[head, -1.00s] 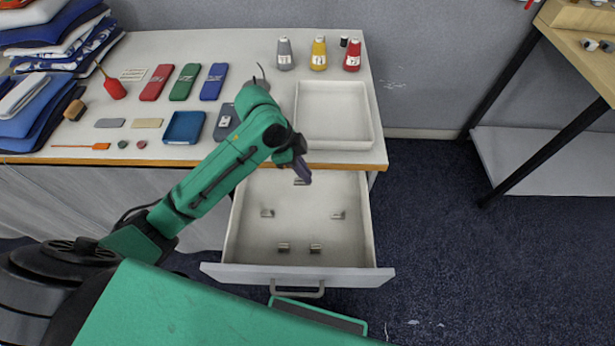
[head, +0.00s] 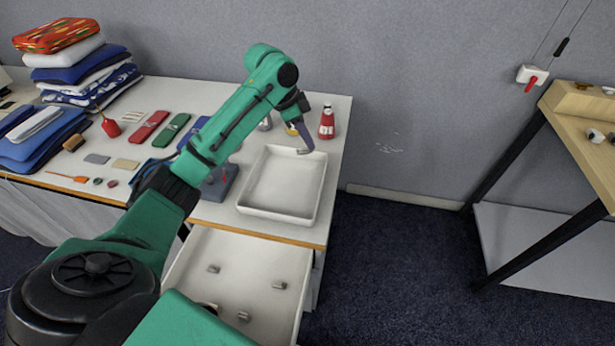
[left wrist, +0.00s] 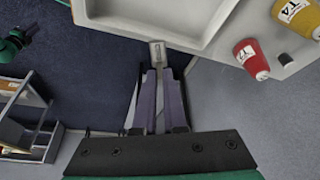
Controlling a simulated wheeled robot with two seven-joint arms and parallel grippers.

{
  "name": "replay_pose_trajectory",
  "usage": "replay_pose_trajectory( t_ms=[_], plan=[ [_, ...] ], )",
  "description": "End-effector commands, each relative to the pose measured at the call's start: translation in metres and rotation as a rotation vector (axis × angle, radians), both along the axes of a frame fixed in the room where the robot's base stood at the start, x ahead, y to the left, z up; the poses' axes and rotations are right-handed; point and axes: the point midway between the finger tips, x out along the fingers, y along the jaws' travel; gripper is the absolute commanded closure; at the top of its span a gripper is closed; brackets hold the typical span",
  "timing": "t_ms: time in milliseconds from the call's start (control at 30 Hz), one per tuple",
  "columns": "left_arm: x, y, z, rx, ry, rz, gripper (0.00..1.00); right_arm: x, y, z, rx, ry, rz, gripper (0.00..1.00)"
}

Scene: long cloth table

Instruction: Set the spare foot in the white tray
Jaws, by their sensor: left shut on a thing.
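My left gripper (head: 302,138) is shut on a small grey metal foot (head: 305,151). In the head view it hangs over the far right corner of the white tray (head: 243,211). In the left wrist view the foot (left wrist: 157,53) sits between the fingertips (left wrist: 158,72), close to the outer edge of the tray (left wrist: 120,22). Its exact height above the tray is hard to tell. The visible tray floor is bare. My right gripper is not in view.
The open drawer (head: 240,250) below the tray holds several similar feet (head: 279,285). A red bottle (head: 327,122) stands behind the tray, with other bottles partly hidden by my left arm. Folded cloths (head: 85,75) and small cases (head: 148,131) lie at left.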

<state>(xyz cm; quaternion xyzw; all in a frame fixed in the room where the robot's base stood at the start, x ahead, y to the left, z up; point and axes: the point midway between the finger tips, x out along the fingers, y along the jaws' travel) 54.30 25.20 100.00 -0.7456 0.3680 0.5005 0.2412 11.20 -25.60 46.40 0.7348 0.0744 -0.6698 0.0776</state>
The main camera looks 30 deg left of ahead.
Motion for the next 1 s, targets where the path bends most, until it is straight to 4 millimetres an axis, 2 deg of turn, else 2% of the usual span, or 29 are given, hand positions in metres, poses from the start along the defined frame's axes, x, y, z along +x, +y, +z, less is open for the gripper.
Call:
replay_pose_trajectory(
  t_ms=[33,200,533,633,933,1000],
  plan=[
    [-0.001,0.000,-0.017,0.001,0.007,0.000,1.00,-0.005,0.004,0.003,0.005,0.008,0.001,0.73],
    [-0.001,0.000,-0.072,0.001,0.005,0.001,1.00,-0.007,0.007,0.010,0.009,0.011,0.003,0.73],
    [0.000,-0.001,-0.136,0.000,0.001,0.000,1.00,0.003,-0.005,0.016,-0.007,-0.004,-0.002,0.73],
    [0.000,0.000,-0.147,0.002,-0.002,-0.001,1.00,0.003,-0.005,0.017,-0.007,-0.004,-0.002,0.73],
    [0.000,0.000,-0.150,0.002,-0.002,-0.001,1.00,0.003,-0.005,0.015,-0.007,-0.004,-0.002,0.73],
    [0.000,0.000,-0.150,0.002,-0.002,-0.002,0.69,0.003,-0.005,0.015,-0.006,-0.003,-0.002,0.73]
  ],
)
